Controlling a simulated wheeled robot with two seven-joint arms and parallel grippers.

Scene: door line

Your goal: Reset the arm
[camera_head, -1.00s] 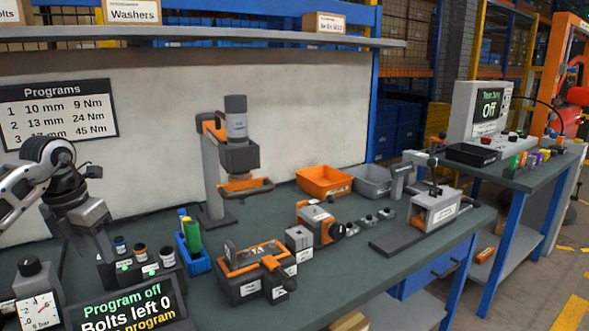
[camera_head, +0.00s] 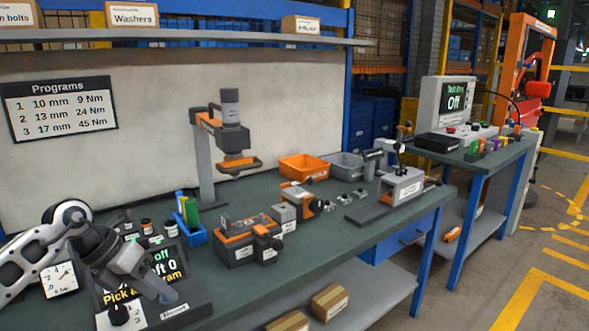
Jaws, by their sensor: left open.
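My left arm comes in from the left edge. Its gripper (camera_head: 150,286) is open and points down and to the right. It is in front of the program display (camera_head: 182,262) and covers part of its text. The readable parts include "off", "ft 0" and "Pick". No object shows between the fingers. Whether the fingers touch the display unit or its black knob (camera_head: 119,314) I cannot tell. My right gripper does not show.
The green bench (camera_head: 330,232) holds a gauge (camera_head: 60,280), a blue pen holder (camera_head: 194,236), an orange-black clamp block (camera_head: 240,246), an orange bin (camera_head: 303,167) and a column-mounted tool (camera_head: 232,125). A shelf (camera_head: 190,38) runs above. Floor is free at the right.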

